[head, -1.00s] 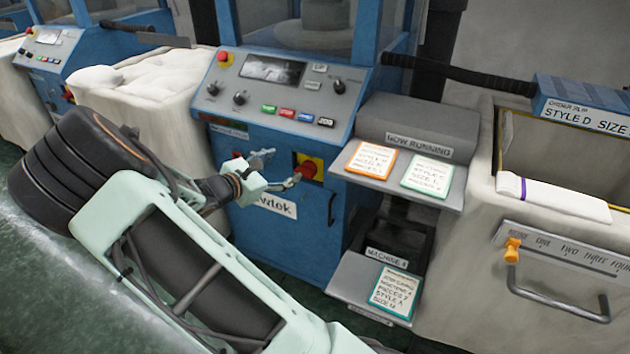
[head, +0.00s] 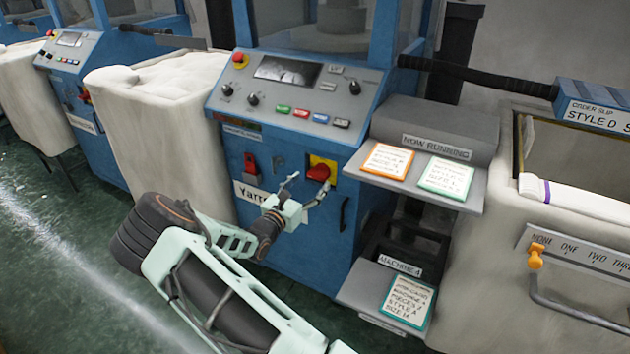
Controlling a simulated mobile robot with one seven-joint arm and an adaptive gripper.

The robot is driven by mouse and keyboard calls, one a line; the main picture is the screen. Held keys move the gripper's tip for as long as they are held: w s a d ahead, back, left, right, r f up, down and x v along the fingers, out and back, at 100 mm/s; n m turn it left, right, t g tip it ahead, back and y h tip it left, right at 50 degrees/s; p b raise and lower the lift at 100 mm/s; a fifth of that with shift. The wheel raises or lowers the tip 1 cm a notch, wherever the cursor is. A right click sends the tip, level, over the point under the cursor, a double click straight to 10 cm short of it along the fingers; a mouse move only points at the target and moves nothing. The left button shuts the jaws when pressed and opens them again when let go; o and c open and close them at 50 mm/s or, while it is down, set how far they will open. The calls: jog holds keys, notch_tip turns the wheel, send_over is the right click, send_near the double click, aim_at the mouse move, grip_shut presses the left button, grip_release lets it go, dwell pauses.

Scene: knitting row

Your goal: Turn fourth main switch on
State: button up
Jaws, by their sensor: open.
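The main switch (head: 319,172) is a red rotary knob on a yellow plate, on the blue front of the machine (head: 285,245) beside the "MACHINE 4" label (head: 400,265). My gripper (head: 308,183) is open and empty in front of this panel. Its fingers are spread, one just below the red knob and the other to its left. I cannot tell whether a fingertip touches the knob or its plate. The knob's exact angle and the marks on the plate are too small to read.
A small red fitting (head: 250,164) is left of the switch. The sloped control panel (head: 295,95) is above, with knobs and coloured buttons. Grey card shelves (head: 470,200) jut out at the right. White bins stand on both sides. The green floor (head: 60,265) at left is clear.

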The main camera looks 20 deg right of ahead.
aim_at(316, 177)
jog(key=shift+x, duration=1.65)
jog(key=c, duration=1.2)
jog(key=shift+o, duration=0.2)
